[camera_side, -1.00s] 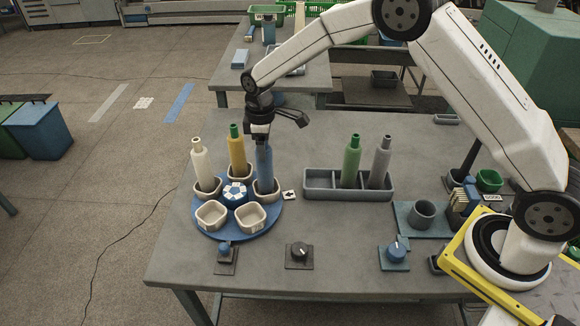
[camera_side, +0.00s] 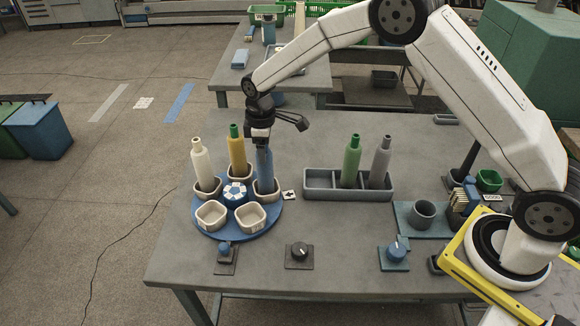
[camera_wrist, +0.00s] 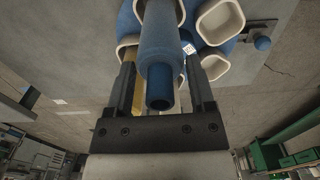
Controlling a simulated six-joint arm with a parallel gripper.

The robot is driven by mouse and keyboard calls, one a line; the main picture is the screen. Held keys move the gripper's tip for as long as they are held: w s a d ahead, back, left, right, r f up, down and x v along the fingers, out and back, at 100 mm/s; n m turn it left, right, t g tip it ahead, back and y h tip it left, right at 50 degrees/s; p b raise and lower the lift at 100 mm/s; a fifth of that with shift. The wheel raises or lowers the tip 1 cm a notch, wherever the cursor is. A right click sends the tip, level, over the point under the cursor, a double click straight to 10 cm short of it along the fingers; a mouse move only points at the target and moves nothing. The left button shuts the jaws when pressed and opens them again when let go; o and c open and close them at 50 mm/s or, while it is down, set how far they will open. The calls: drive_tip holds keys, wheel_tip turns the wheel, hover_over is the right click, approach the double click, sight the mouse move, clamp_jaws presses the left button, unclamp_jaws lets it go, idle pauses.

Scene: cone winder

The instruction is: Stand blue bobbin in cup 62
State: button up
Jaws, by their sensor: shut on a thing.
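The blue bobbin (camera_side: 265,166) stands upright at the right-hand cup (camera_side: 266,190) of the round blue turntable (camera_side: 238,227), its lower end inside the cup's rim. My gripper (camera_side: 263,146) is above the cup, shut on the bobbin's upper part. In the wrist view the blue bobbin (camera_wrist: 160,50) runs between the two fingers of my gripper (camera_wrist: 160,72), its narrow neck towards the camera. A small tag (camera_wrist: 188,48) shows beside it, too small to read surely. Whether the bobbin touches the cup floor is hidden.
A cream bobbin (camera_side: 201,165) and a yellow bobbin (camera_side: 237,155) stand in neighbouring cups. Two front cups (camera_side: 211,216) are empty. A grey tray (camera_side: 318,189) right of the turntable holds a green bobbin (camera_side: 351,162) and a grey bobbin (camera_side: 380,163). Knobs (camera_side: 299,251) line the front.

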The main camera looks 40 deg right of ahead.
idle(0.3)
drive_tip(key=o, duration=1.1)
drive_tip(key=shift+r, duration=3.95)
drive_tip(key=shift+s+d, duration=0.1)
drive_tip(key=shift+s+d+r+m, duration=0.15)
drive_tip(key=shift+s+d+m, duration=0.15)
drive_tip(key=shift+s, duration=0.15)
drive_tip(key=s+d+m+t, duration=0.1)
drive_tip(key=s+d+m, duration=0.1)
drive_tip(key=s, duration=0.6)
drive_tip(key=s+d+m, duration=0.3)
drive_tip(key=s, duration=0.5)
drive_tip(key=s+d+m+t, duration=0.1)
drive_tip(key=s+d+m, duration=0.1)
drive_tip(key=s, duration=0.6)
drive_tip(key=shift+d+f+m+t, duration=0.2)
drive_tip(key=shift+f+m+t, duration=0.15)
drive_tip(key=shift+m, duration=0.35)
